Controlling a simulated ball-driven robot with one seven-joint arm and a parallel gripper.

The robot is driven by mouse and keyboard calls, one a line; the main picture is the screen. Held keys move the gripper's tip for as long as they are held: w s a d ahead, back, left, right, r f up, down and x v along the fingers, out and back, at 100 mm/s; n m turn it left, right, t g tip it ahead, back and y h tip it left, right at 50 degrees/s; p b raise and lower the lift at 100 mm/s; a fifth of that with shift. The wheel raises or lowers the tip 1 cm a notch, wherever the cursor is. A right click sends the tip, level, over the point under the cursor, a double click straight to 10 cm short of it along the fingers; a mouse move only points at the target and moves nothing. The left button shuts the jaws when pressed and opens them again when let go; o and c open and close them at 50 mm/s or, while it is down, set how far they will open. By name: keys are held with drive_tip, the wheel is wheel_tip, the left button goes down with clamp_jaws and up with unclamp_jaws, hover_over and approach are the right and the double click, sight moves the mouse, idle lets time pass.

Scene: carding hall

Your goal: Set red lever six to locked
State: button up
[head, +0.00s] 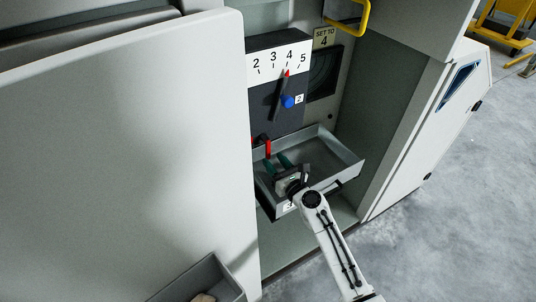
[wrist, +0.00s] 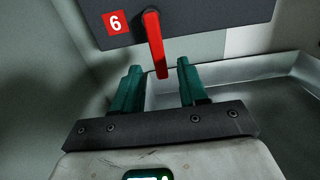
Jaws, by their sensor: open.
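The red lever (wrist: 156,45) hangs from the lower edge of a dark panel beside a red label marked 6 (wrist: 115,22). It points down with a slight tilt. My gripper (wrist: 158,67) is open with two green fingers. In the wrist view the lever's lower end lies between the fingertips, with a gap on each side; I cannot tell how deep it is between them. In the head view the lever (head: 268,148) shows small and red just above my gripper (head: 276,160). No locked marking is readable.
An open grey metal drawer (head: 340,154) lies below and around my gripper. Above is a dark dial panel (head: 262,98) with numbers, a pointer and a blue knob (head: 287,101). A large pale cover (head: 120,150) closes off the left. A cabinet wall stands right.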

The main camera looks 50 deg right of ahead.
sight(269, 155)
drive_tip(key=shift+x, duration=2.3)
clamp_jaws()
